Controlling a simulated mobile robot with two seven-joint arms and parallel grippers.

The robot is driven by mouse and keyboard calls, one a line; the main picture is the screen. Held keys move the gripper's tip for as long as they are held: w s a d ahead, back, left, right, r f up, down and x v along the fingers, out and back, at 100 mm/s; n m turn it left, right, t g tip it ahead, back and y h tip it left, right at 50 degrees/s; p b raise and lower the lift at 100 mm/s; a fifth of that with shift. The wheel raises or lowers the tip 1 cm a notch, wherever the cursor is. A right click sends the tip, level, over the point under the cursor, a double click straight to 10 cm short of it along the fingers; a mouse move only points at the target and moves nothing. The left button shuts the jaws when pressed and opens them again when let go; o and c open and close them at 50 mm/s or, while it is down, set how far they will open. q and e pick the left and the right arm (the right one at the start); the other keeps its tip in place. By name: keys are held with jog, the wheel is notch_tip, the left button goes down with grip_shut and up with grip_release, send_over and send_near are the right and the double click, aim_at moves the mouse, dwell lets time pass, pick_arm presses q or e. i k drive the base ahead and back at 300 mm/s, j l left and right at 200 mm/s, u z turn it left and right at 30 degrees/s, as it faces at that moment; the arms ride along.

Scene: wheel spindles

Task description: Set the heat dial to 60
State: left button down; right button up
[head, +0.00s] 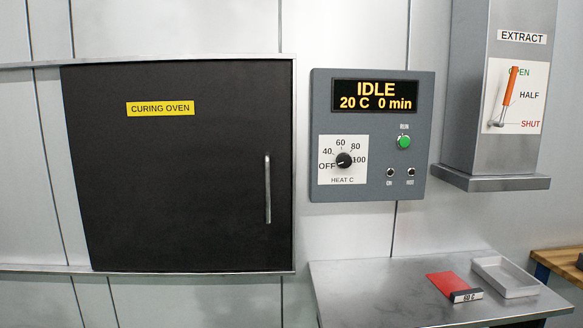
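The heat dial (344,160) is a small black knob on a white plate marked OFF, 40, 60, 80 and 100, labelled HEAT C. Its pointer is too small to read with certainty; a faint light mark seems to lie on the OFF side. The dial sits at the lower left of a grey control panel (418,182). The panel's display (376,96) reads IDLE, 20 C, 0 min. Neither of my grippers shows in the head view.
The black curing oven door (180,190) is closed left of the panel. A green RUN button (404,142) is right of the dial. An extract duct (470,100) with an orange-handled lever (511,88) stands right. Below, a metal table (380,290) holds a red card (447,284) and grey tray (505,278).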

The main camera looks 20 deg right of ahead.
aim_at(344, 160)
jog(key=l+z, duration=0.2)
jog(key=z, duration=1)
